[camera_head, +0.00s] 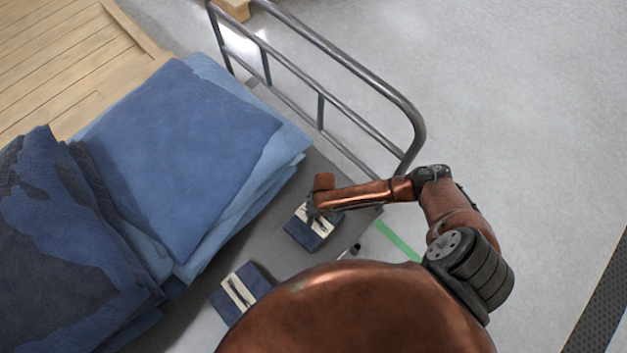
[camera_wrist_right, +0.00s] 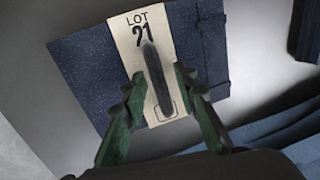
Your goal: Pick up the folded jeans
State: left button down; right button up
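Folded jeans (camera_head: 300,236), a dark blue denim bundle with a cream paper band, lie on the grey cart top near its right corner. In the right wrist view the folded jeans (camera_wrist_right: 85,70) fill the upper middle. Their band (camera_wrist_right: 130,40) reads "LOT 21" and carries a dark curved strap (camera_wrist_right: 152,75). My right gripper (camera_head: 314,207) is over this bundle and hides part of it. In the wrist view the right gripper (camera_wrist_right: 158,88) has its fingers apart, one on each side of the strap. Contact cannot be told. My left gripper is not in view.
A second banded bundle (camera_head: 255,277) lies lower left on the cart (camera_head: 278,192). Large blue denim stacks (camera_head: 185,150) and darker ones (camera_head: 50,250) fill the left. A metal rail (camera_head: 370,82) runs along the cart's far edge. Open floor (camera_head: 530,100) lies to the right.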

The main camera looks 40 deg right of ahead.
grip_shut()
dwell(0.7)
